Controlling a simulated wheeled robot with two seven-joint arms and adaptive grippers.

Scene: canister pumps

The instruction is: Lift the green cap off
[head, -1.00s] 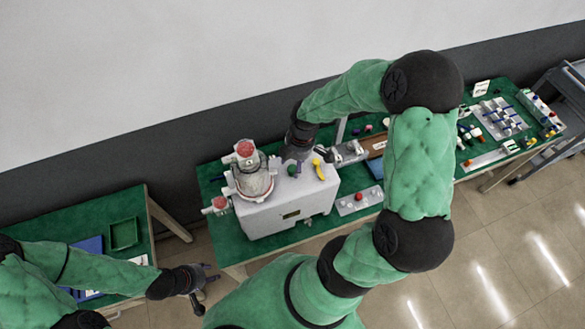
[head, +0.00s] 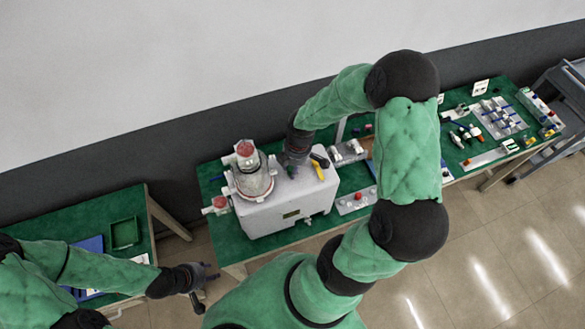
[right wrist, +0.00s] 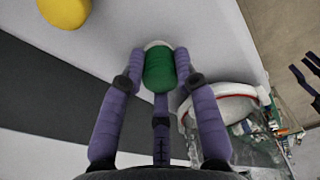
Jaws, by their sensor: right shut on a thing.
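The green cap (right wrist: 160,70) sits between the fingers of my right gripper (right wrist: 160,62) in the right wrist view, with a pale ring at its far end by the white box top. My right gripper is shut on it. In the head view my right gripper (head: 293,163) is over the top of the white pump box (head: 285,205), and the green cap (head: 291,172) is mostly hidden beneath it. I cannot tell whether the cap is clear of the box. My left gripper (head: 205,280) is open and empty, away from the pump at the lower left.
A yellow cap or handle (head: 320,172) stands on the box close to the right gripper. A clear vessel with a red top (head: 245,150) is at the box's left. Small parts crowd the green table (head: 222,240) to the right. A green tray (head: 124,233) lies on the left table.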

